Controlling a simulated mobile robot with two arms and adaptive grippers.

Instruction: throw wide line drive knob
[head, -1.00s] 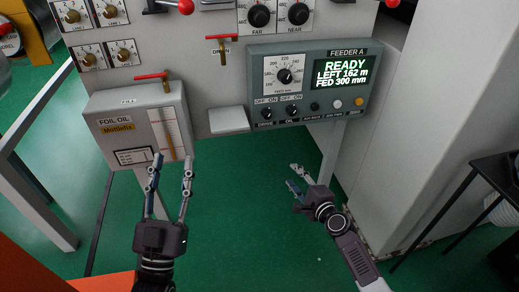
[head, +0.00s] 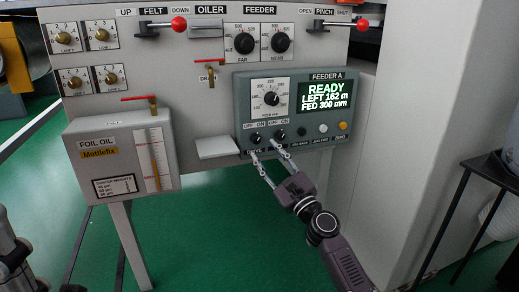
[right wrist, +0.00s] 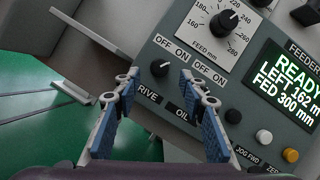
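The drive knob (head: 256,138) is a small black knob at the lower left of the grey Feeder A panel (head: 242,100), under OFF and ON marks. It also shows in the right wrist view (right wrist: 160,67), above the partly hidden "DRIVE" label. A white mark shows on it, but I cannot tell its setting surely. My right gripper (head: 265,153) is open and empty just below the panel's two lower-left knobs. In the right wrist view its blue-padded fingers (right wrist: 156,76) are spread, with the drive knob between and beyond their tips. My left gripper's fingers are out of view.
The similar oil knob (right wrist: 233,115) is close to the right finger. A feed dial (head: 271,99), a display reading READY (head: 325,95) and several buttons share the panel. A pale ledge (head: 217,147) juts out at left, beside the foil oil box (head: 120,155).

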